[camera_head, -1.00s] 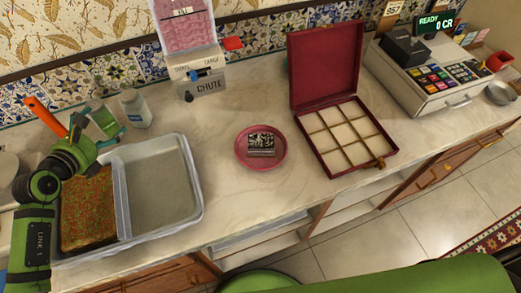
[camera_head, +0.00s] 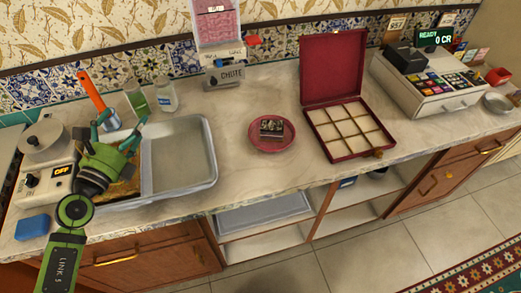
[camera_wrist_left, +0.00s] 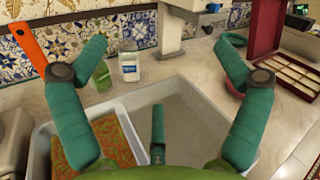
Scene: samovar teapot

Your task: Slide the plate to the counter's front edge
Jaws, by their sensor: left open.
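The plate (camera_head: 255,143) is small, round and pinkish red. It lies on the pale marble counter (camera_head: 235,182), back from the front edge, with a dark and white patterned square piece (camera_head: 271,128) on it. My left gripper (camera_head: 122,122) is open and empty over the metal tray at the left, well apart from the plate. In the left wrist view, its spread green fingers (camera_wrist_left: 155,60) frame the tray, and part of the plate (camera_wrist_left: 236,88) shows behind the right finger. My right gripper is not in view.
A two-part metal tray (camera_head: 211,170) stands left of the plate. An open red compartment box (camera_head: 333,75) stands close to its right. The chute dispenser (camera_head: 222,76) is behind. The counter in front of the plate is clear.

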